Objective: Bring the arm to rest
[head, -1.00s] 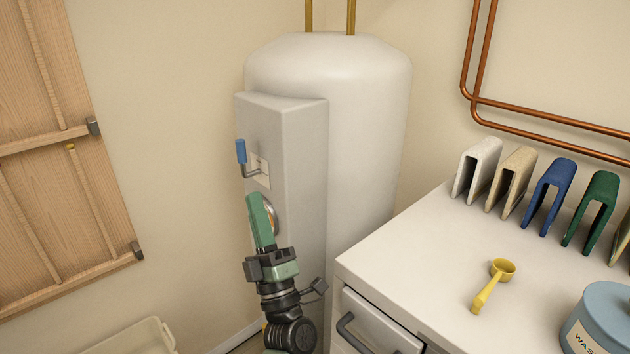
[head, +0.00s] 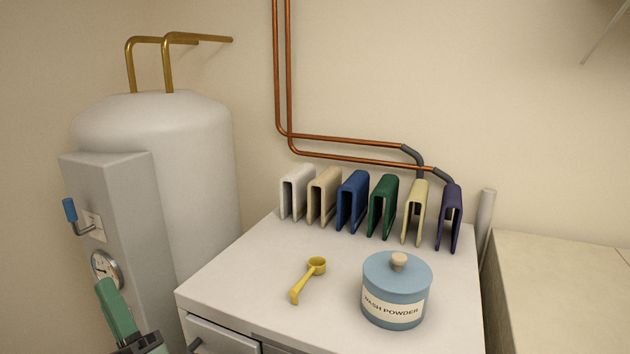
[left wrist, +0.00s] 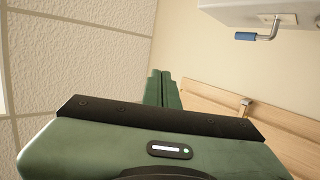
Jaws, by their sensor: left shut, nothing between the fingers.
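My left gripper (head: 112,298) shows at the lower left of the head view, its green fingers pointing up. It is shut and empty, in front of the grey panel box (head: 112,200) of the white tank. A round gauge (head: 105,268) is just above the fingertips in the picture; I cannot tell how far apart they are. In the left wrist view the green fingers (left wrist: 162,88) are together, with nothing between them. My right gripper is not in view.
A blue-handled lever (head: 70,210) is on the panel box. The white cabinet (head: 240,275) holds a yellow scoop (head: 308,279), a blue wash powder tub (head: 396,290) and several folded cloths (head: 353,200). Copper pipes (head: 345,140) run along the wall. A ledge (head: 560,260) is at the right.

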